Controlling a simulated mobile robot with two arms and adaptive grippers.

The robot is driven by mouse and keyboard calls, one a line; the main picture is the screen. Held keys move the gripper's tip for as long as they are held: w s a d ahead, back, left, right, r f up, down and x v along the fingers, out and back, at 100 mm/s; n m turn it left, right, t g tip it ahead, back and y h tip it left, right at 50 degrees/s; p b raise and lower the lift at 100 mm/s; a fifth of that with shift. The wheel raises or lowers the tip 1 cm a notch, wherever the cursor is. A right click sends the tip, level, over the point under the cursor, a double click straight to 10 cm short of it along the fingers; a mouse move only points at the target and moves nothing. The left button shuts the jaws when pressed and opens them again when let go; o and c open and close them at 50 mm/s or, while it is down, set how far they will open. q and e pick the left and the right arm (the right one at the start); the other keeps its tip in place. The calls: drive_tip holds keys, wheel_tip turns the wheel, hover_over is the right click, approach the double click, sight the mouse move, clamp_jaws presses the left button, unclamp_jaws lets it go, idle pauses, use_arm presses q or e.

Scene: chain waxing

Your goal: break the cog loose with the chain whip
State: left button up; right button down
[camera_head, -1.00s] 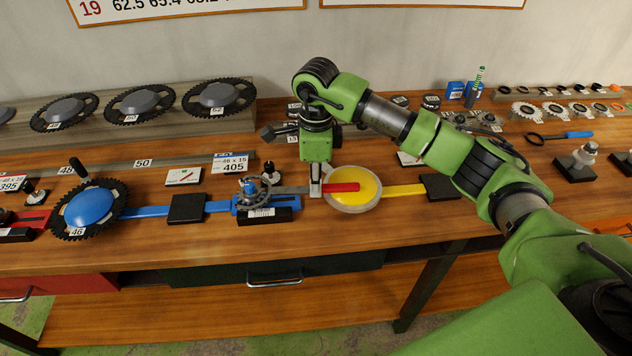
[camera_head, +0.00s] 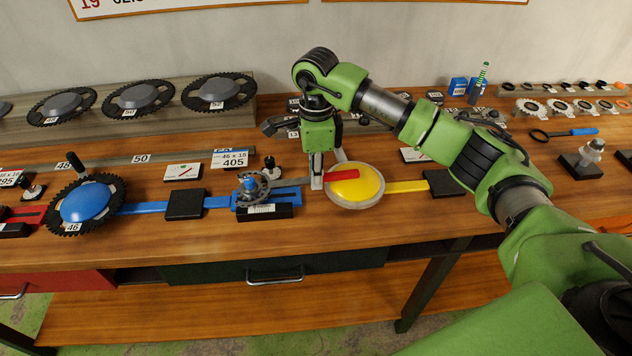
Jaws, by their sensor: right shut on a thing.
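The chain whip has a grey bar and a red handle (camera_head: 342,175). My right gripper (camera_head: 317,184) is shut on its bar just left of the handle. The bar's left end reaches the small grey cog (camera_head: 260,187), which sits around a blue hub (camera_head: 249,182) on the blue stand (camera_head: 224,202). I cannot tell how the chain lies on the cog's teeth. The handle passes over the yellow disc (camera_head: 365,188). My left gripper is not in view.
A black chainring with a blue centre (camera_head: 87,203) stands left on the blue bar. Black blocks (camera_head: 185,204) sit along it. Cogs and a tool with a blue handle (camera_head: 583,131) lie at the right. The front bench strip is clear.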

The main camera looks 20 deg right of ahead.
drive_tip(key=shift+w+d+f, duration=0.1)
drive_tip(key=shift+d+f, duration=0.15)
drive_tip(key=shift+f, duration=0.05)
drive_tip(key=shift+w+d+f+n+b, duration=0.1)
drive_tip(key=shift+w+n+b, duration=0.2)
drive_tip(key=shift+n+b, duration=0.1)
drive_tip(key=shift+w+d+n+b, duration=0.2)
drive_tip(key=shift+w+n+b, duration=0.25)
drive_tip(key=shift+w, duration=0.3)
drive_tip(key=shift+w+n, duration=0.1)
drive_tip(key=shift+n, duration=0.15)
